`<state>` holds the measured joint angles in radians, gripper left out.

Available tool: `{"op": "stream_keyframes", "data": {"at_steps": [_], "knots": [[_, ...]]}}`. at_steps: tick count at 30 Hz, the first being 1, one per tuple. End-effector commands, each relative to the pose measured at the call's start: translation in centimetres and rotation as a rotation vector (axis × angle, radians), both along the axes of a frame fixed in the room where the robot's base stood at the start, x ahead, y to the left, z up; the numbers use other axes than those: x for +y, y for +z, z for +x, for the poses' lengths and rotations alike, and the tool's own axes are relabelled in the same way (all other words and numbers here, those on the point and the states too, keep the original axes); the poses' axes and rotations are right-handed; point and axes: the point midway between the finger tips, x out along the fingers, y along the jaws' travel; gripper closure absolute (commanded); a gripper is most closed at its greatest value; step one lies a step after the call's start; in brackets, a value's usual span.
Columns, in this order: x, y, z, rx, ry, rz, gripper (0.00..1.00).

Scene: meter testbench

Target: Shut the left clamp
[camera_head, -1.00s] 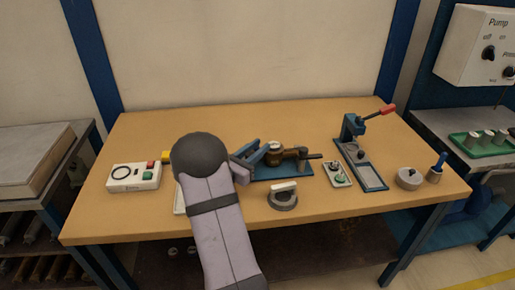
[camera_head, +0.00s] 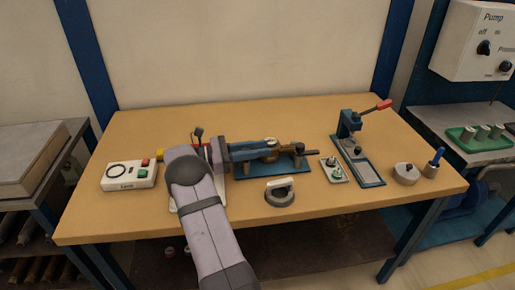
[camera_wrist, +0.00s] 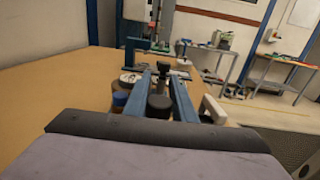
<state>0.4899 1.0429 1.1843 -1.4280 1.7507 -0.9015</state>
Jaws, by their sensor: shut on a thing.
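The blue fixture (camera_head: 292,165) stands at the middle of the bench and bears a brass-brown meter body (camera_head: 281,154). My gripper (camera_head: 268,151) reaches in from the left, its blue fingers low and nearly level over the fixture's left end. In the wrist view my gripper (camera_wrist: 161,80) has its blue fingers on either side of a dark round-topped part (camera_wrist: 159,104), which I take to be the left clamp's handle. The fingers are shut on it. The rest of the left clamp is hidden behind my fingers. A dark handle (camera_head: 308,153) shows at the fixture's right end.
A grey ring with a white handle (camera_head: 280,190) lies in front of the fixture. A small tray (camera_head: 334,171) and a blue press with a red lever (camera_head: 355,150) stand to the right. A white button box (camera_head: 129,175) is at the left. The bench's back strip is clear.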

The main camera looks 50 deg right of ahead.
Motion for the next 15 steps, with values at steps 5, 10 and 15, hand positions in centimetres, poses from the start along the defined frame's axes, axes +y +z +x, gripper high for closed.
{"op": "stream_keyframes", "data": {"at_steps": [5, 10, 15], "knots": [[0.2, -0.19, -0.26, 0.0, -0.089, 0.0, 0.99], [0.36, -0.11, -0.44, 0.001, -0.15, -0.001, 0.99], [0.49, -0.08, -0.54, 0.002, -0.187, -0.001, 0.99]]}}
